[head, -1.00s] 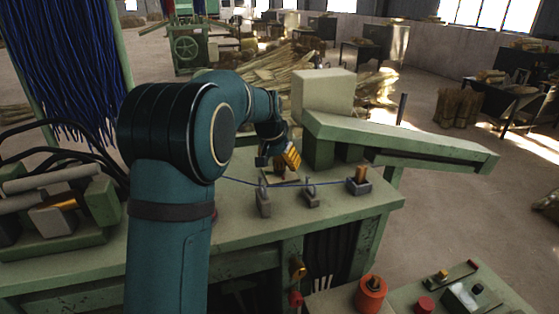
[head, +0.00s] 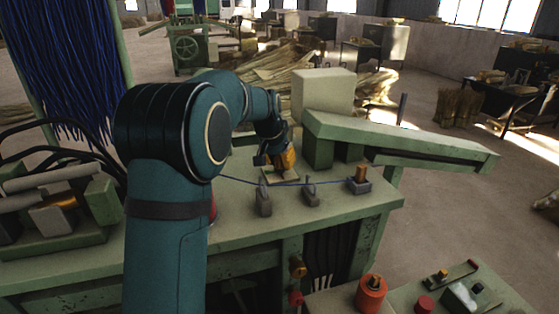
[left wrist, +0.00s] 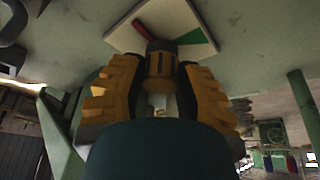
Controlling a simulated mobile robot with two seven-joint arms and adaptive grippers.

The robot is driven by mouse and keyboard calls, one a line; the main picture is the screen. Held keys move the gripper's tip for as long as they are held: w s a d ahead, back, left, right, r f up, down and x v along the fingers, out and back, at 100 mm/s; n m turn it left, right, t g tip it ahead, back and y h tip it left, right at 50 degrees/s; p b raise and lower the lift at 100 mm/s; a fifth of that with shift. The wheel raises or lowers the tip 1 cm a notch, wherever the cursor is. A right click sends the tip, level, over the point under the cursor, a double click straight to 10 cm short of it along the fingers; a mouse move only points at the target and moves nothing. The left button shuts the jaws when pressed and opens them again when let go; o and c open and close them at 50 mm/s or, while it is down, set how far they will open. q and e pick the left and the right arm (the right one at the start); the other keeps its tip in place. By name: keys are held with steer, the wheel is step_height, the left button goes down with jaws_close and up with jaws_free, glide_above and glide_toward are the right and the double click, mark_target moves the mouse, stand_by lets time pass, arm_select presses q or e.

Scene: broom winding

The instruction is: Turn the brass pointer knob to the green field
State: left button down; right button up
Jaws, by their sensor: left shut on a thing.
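The brass knob (left wrist: 161,66) is between the two yellow-orange ridged fingers of my left gripper (left wrist: 162,88) in the left wrist view. The gripper is shut on it. Behind the knob is a pale square plate (left wrist: 160,12) with a red strip (left wrist: 143,29) and a green patch (left wrist: 190,38). The knob's pointer and its exact direction cannot be made out. In the head view my left gripper (head: 284,160) reaches down to the plate (head: 272,181) on the green bench and mostly hides the knob. My right gripper is not in view.
A blue strand (head: 240,181) runs across the bench past small grey guides (head: 263,202) just in front of the gripper. A pale box (head: 322,92) and a long green arm (head: 410,142) stand behind and to the right. An orange-red knob (head: 371,288) sits at the front.

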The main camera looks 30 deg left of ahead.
arm_select(q)
steer(key=m+h, duration=0.1)
steer(key=m, duration=0.1)
steer(key=shift+a+m+b, duration=0.1)
steer(key=shift+m+b, duration=0.25)
steer(key=shift+m, duration=0.05)
steer(key=shift+m+h, duration=0.4)
steer(key=shift+m, duration=0.5)
steer(key=m+h, duration=0.1)
steer(key=m, duration=0.1)
steer(key=m+g, duration=0.1)
steer(key=m, duration=0.2)
steer(key=shift+g+h+p, duration=0.3)
steer(key=shift+h+p, duration=0.1)
steer(key=m+g, duration=0.1)
steer(key=m, duration=0.2)
steer(key=m+h, duration=0.1)
steer(key=m, duration=0.2)
steer(key=shift+w+f+g, duration=0.1)
steer(key=shift+g, duration=0.3)
steer(key=m+g, duration=0.2)
steer(key=m, duration=0.2)
steer(key=shift+f+m, duration=0.1)
steer(key=shift+m, duration=0.2)
steer(key=c, duration=0.6)
jaws_free()
steer(key=shift+d, duration=0.2)
steer(key=shift+a, duration=0.1)
